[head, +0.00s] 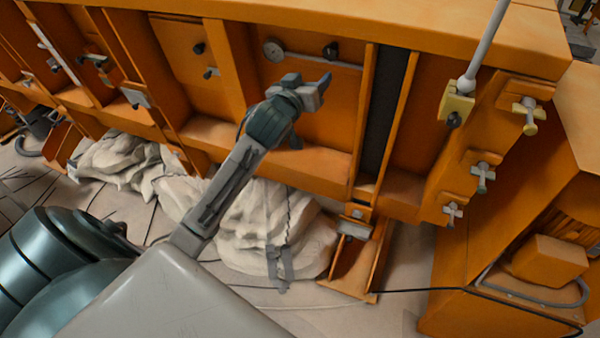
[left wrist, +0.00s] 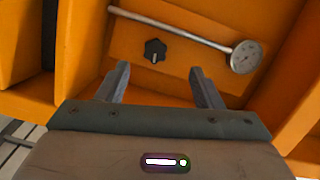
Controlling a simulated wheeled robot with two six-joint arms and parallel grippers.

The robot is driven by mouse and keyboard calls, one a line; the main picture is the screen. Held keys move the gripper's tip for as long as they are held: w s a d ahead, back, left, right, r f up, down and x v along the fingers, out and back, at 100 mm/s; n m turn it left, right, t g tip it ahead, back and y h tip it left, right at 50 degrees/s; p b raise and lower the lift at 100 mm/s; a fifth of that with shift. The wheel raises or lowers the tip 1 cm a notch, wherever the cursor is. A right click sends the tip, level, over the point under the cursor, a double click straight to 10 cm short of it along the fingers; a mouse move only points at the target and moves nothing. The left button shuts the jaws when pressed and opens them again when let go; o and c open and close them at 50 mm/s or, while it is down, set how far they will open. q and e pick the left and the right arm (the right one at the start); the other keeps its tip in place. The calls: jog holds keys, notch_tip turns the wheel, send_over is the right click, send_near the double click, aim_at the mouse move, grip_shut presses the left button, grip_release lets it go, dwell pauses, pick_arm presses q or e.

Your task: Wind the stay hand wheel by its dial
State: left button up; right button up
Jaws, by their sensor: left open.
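The stay hand wheel is a small black lobed knob (head: 330,50) on an orange panel in the head view. It also shows in the left wrist view (left wrist: 154,50), with a pale mark on its face. A round grey dial (head: 273,50) on a thin rod sits beside it, left of the wheel in the head view and right of it in the left wrist view (left wrist: 245,57). My left gripper (head: 308,86) is open and empty, just below the wheel in the head view. In the left wrist view the wheel lies beyond and between the fingertips (left wrist: 160,73), apart from them.
Orange ribs (head: 230,75) wall the panel on its sides. Two dark knobs sit on the panel to the left (head: 198,48). A pale rod (head: 487,45) on a yellow block and several clamp screws (head: 482,172) stand right. Pale draped sacks (head: 262,225) lie below the frame.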

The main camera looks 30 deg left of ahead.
pick_arm(q)
notch_tip(320, 180, down, 31)
jog(key=w+a+m+g+b, duration=0.1)
jog(key=a+g+b, duration=0.1)
jog(key=g+b, duration=0.2)
jog(key=shift+w+a+f+g+b, duration=0.2)
jog(key=shift+w+g+b, duration=0.1)
jog(key=shift+b, duration=1.1)
pick_arm(e)
notch_tip(320, 180, down, 7)
jog(key=shift+w, duration=0.3)
jog(key=shift+a, duration=0.2)
